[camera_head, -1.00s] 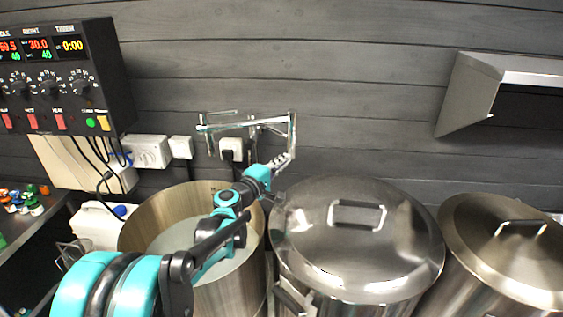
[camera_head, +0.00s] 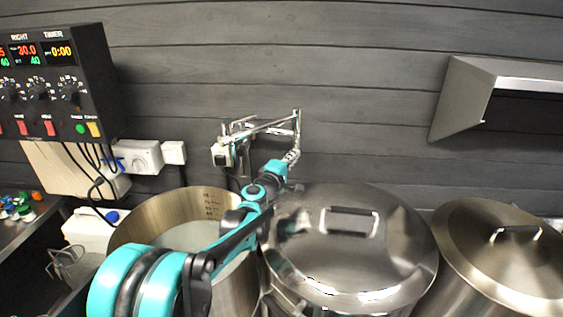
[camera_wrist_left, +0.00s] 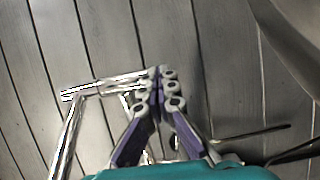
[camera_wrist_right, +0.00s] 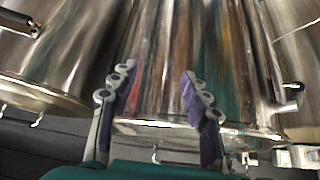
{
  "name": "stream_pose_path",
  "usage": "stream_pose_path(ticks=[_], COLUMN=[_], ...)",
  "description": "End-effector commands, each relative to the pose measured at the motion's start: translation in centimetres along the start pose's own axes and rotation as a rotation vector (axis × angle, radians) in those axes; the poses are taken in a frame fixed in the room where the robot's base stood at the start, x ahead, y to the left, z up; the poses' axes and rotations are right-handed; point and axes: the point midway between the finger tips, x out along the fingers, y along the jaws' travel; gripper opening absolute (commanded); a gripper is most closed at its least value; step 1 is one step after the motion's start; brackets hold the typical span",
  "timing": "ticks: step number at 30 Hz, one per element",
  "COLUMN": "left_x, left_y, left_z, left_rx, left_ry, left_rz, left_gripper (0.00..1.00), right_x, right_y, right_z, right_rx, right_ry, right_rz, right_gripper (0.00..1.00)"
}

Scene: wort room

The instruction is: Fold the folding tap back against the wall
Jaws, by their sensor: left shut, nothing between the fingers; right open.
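The folding tap (camera_head: 266,127) is a chrome jointed pipe on the dark plank wall, above the open pot. Its arm slants out from the wall mount, with a vertical pipe at its right end. My left gripper (camera_head: 293,155) is shut and empty, close beside that right end. In the left wrist view the shut fingertips (camera_wrist_left: 160,76) are at the tap's pipe (camera_wrist_left: 105,84); I cannot tell whether they touch it. My right gripper (camera_wrist_right: 158,85) is open and empty, in front of shiny steel vessels in the right wrist view; the head view does not show it.
An open steel pot (camera_head: 145,232) stands below the tap. Lidded kettles (camera_head: 350,250) (camera_head: 505,250) stand to its right. A control box (camera_head: 55,80) and white sockets (camera_head: 174,152) are on the wall at left. A metal hood (camera_head: 465,100) juts out at right.

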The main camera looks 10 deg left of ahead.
Motion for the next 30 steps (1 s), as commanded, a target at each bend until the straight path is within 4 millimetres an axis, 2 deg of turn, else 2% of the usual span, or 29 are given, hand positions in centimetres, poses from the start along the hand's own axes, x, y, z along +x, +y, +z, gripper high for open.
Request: stream_pose_path(ticks=[1, 6, 12, 18, 30], left_x=[0.9, 3.1, 4.7, 5.4, 5.4], left_y=[0.0, 0.0, 0.0, 0.0, 0.0], left_z=[0.4, 0.3, 0.0, -0.3, -0.6], left_rx=[0.000, 0.000, 0.000, 0.000, 0.000], left_ry=[-0.007, -0.006, -0.003, 0.000, 0.006], left_rz=[0.000, 0.000, 0.000, 0.000, 0.000], left_gripper=[0.00, 0.00, 0.00, 0.00, 0.00], right_x=[-0.1, -0.2, -0.2, -0.3, -0.3], right_y=[0.0, 0.0, 0.0, 0.0, 0.0], right_z=[0.0, -0.1, -0.2, -0.2, -0.2], right_rx=[0.000, 0.000, 0.000, 0.000, 0.000], right_ry=[0.000, 0.000, 0.000, 0.000, 0.000], right_rz=[0.000, 0.000, 0.000, 0.000, 0.000], right_gripper=[0.47, 0.47, 0.47, 0.47, 0.47])
